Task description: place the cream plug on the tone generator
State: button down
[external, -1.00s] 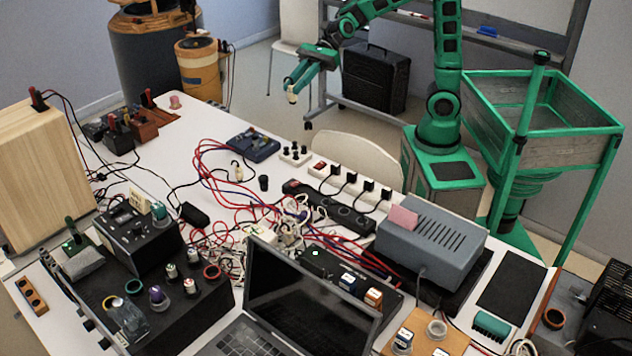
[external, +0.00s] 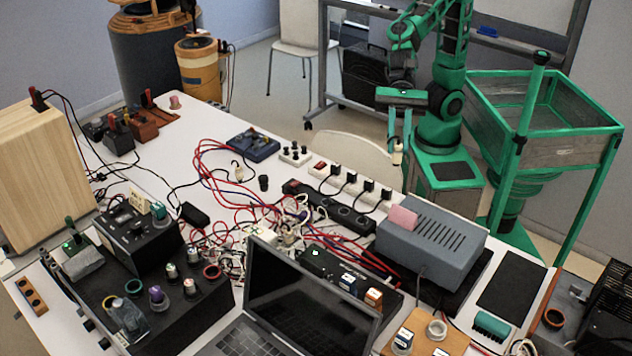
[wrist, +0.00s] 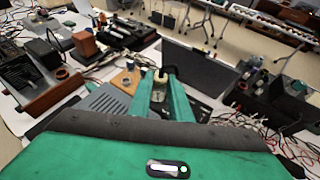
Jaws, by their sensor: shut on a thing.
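My gripper (external: 398,138) is shut on the cream plug (external: 397,156), which hangs below the fingers. In the external view it appears beyond the far edge of the table, above the grey vented box. In the wrist view, the two green fingers (wrist: 162,88) close around the plug (wrist: 160,76), and a dark part shows beyond it. I cannot tell for sure which unit is the tone generator. A black control box with a dial (external: 138,238) stands at the left of the table, and a grey vented box (external: 440,243) with a pink block stands at the right.
A white power strip (external: 350,188) with black plugs lies near the far edge. Red and white cables tangle mid-table. An open laptop (external: 305,300) stands in front, a wooden cabinet (external: 45,185) at left.

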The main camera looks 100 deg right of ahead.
jog(key=s+a+n+g, duration=0.1)
jog(key=s+a, duration=0.2)
jog(key=s, duration=0.4)
jog(key=s+a+n+g+y, duration=0.1)
jog(key=s+a, duration=0.2)
jog(key=s, duration=0.4)
jog(key=s+a+n+g, duration=0.1)
jog(key=s+a+g, duration=0.15)
jog(key=s, duration=0.45)
send_over(431, 223)
notch_tip(431, 223, down, 12)
jog(key=shift+s+f+t, duration=0.1)
jog(key=shift+f+t, duration=0.35)
jog(key=shift+f, duration=1.35)
jog(key=shift+f, duration=0.1)
jog(key=c, duration=1.7)
grip_release()
jog(key=shift+o, duration=0.3)
